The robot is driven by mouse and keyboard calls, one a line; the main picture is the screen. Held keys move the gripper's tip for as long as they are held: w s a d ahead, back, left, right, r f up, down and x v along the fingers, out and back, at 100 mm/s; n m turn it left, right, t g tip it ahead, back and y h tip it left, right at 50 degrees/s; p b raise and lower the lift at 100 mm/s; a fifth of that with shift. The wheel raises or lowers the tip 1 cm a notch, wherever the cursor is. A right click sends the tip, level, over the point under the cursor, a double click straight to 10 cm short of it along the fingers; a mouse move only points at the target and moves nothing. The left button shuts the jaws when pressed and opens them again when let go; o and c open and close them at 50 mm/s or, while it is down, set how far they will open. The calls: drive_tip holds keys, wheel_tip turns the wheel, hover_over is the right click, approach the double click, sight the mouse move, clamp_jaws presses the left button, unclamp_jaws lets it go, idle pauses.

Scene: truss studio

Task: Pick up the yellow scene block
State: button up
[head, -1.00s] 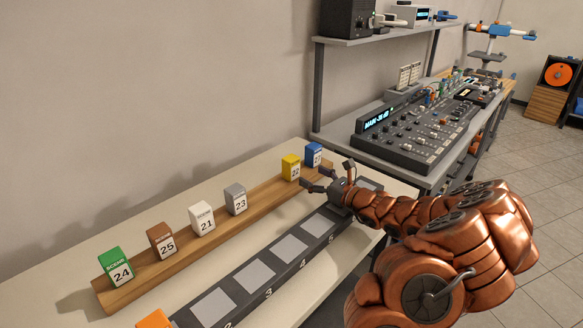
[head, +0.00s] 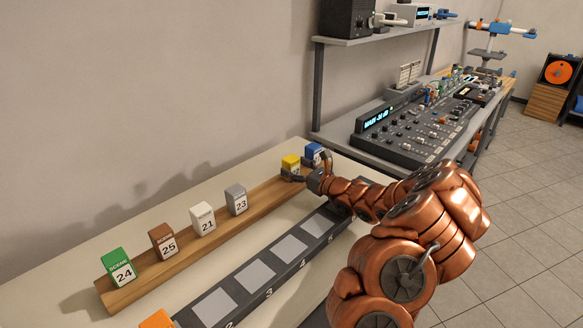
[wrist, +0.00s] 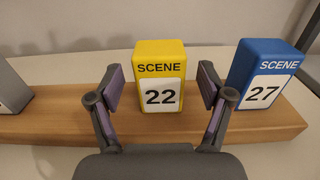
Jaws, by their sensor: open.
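The yellow scene block (head: 291,162), marked 22, stands upright on a wooden ledge (head: 215,221) near its far right end. In the wrist view the yellow block (wrist: 160,55) stands between the two fingertips of my open gripper (wrist: 160,85), with a visible gap on each side. In the head view my gripper (head: 306,172) is at the block's right front and partly covers its lower face. The blue block (wrist: 263,75), marked 27, stands just right of the right finger.
A grey block (head: 236,200), a white block (head: 203,218), a brown block (head: 163,241) and a green block (head: 119,266) stand farther left on the ledge. A dark strip with numbered pale squares (head: 255,273) lies in front. A mixing console (head: 420,130) is behind at right.

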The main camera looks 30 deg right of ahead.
drive_tip(key=c, duration=1.3)
drive_tip(key=shift+r, duration=0.2)
